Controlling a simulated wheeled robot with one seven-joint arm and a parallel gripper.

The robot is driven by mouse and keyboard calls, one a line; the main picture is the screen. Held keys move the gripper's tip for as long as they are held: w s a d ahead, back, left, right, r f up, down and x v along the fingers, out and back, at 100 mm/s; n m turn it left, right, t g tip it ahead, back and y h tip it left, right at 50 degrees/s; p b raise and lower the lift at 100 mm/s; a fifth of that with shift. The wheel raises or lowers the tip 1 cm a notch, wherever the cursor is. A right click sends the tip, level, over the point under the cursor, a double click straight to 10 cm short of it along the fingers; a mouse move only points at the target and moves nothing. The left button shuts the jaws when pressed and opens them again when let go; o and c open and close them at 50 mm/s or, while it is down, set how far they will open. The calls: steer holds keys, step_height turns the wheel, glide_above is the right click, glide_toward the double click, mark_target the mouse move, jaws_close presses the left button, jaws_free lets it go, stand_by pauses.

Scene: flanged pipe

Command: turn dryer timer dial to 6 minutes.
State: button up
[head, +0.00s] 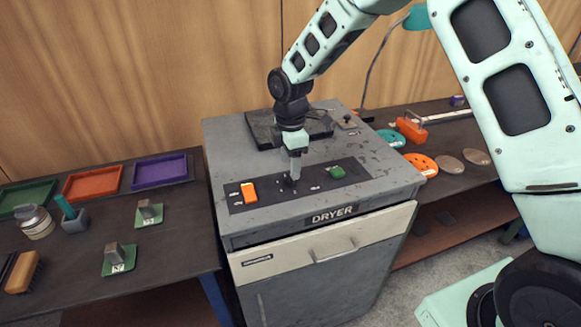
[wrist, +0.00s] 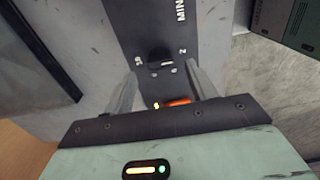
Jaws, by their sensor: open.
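The grey dryer (head: 262,222) has a dark control panel (head: 318,187) on top. My gripper (head: 292,177) points down over the middle of this panel. The small black dial (wrist: 160,58) shows in the wrist view, with printed numbers around it, one of them a 2. My gripper (wrist: 164,76) is open, with one finger on each side of the dial and a visible gap. The fingers largely hide the dial in the head view. I cannot read the dial's setting.
An orange switch (head: 249,192) and a green knob (head: 337,171) flank the dial on the panel. A dark flat plate (head: 262,130) lies at the back of the dryer top. Benches with trays and parts stand on both sides. A wooden wall closes the back.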

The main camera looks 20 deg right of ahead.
steer(key=shift+f, duration=1.65)
steer(key=c, duration=1)
